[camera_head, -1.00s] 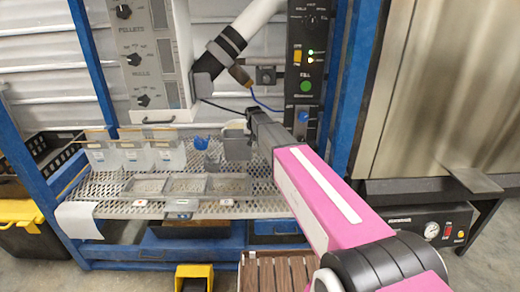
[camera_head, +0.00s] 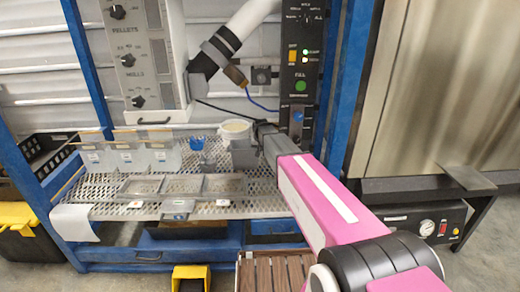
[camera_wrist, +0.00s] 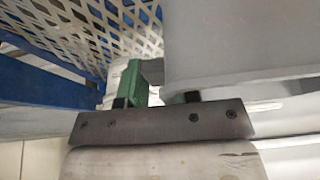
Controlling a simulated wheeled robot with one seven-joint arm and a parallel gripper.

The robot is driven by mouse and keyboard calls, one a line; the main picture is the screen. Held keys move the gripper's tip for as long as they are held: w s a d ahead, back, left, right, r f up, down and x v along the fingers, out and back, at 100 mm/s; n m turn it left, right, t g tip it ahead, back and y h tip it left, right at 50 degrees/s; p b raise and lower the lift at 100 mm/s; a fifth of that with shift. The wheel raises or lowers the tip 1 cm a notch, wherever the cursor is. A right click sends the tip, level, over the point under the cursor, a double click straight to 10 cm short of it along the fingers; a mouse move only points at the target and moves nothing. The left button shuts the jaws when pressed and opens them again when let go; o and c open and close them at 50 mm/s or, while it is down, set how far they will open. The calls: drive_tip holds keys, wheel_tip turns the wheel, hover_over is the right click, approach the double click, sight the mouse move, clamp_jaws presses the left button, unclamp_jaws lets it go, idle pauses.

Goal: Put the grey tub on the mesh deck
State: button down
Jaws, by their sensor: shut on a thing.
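The grey tub (camera_head: 243,156) is at the tip of my arm in the head view, over the right half of the mesh deck (camera_head: 102,188). My gripper (camera_head: 256,131) is shut on the tub at its upper part. In the wrist view the tub (camera_wrist: 240,45) fills the upper right as a large grey wall, beside the green fingers (camera_wrist: 166,90). The deck's mesh (camera_wrist: 75,30) shows at the upper left. The tub looks low and near the deck, but I cannot tell whether its base touches it.
A white bucket (camera_head: 234,129) stands just behind the tub, with a blue cup (camera_head: 197,144) to the left. A grey divided tray (camera_head: 183,187) lies in front. Several clear bins (camera_head: 130,157) stand at the left. A blue post (camera_head: 345,110) rises at the right.

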drive_tip(key=shift+f, duration=0.1)
drive_tip(key=c, duration=0.8)
unclamp_jaws()
drive_tip(key=shift+c, duration=0.2)
drive_tip(key=v, duration=1.2)
drive_tip(key=shift+s, duration=0.1)
